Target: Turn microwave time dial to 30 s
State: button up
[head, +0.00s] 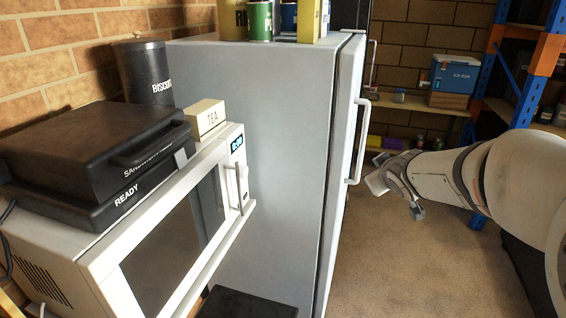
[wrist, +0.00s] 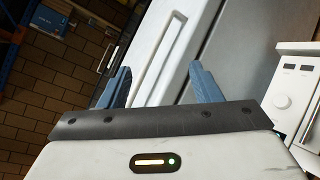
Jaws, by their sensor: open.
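The white microwave (head: 92,264) stands at the left in the head view, with a dark door window, a lit display (head: 237,143) and an upright handle (head: 238,186). Its dial is not clear in the head view. The dial's setting is too small to read. My gripper (head: 390,184) is open and empty, right of the fridge and well apart from the microwave. Its two blue fingers (wrist: 160,88) stand apart.
A pale fridge (head: 255,120) stands between the microwave and my gripper; its door handle (head: 358,140) projects close to the gripper. A black sandwich maker (head: 95,150), a tea box (head: 207,118) and a biscuit tin (head: 146,72) sit on the microwave. Carpet is clear below my gripper.

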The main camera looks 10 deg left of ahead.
jog(key=w+a+n+t+y, duration=0.1)
jog(key=w+a+n+y, duration=0.15)
jog(key=w+a, duration=0.25)
jog(key=n+g+y+b, duration=0.2)
jog(key=n+g+y, duration=0.7)
jog(key=n+y, duration=0.6)
send_near(246, 173)
jog(key=a+r+n+h, duration=0.1)
jog(key=p+x, duration=0.1)
jog(key=x, duration=0.6)
jog(key=shift+a, duration=0.1)
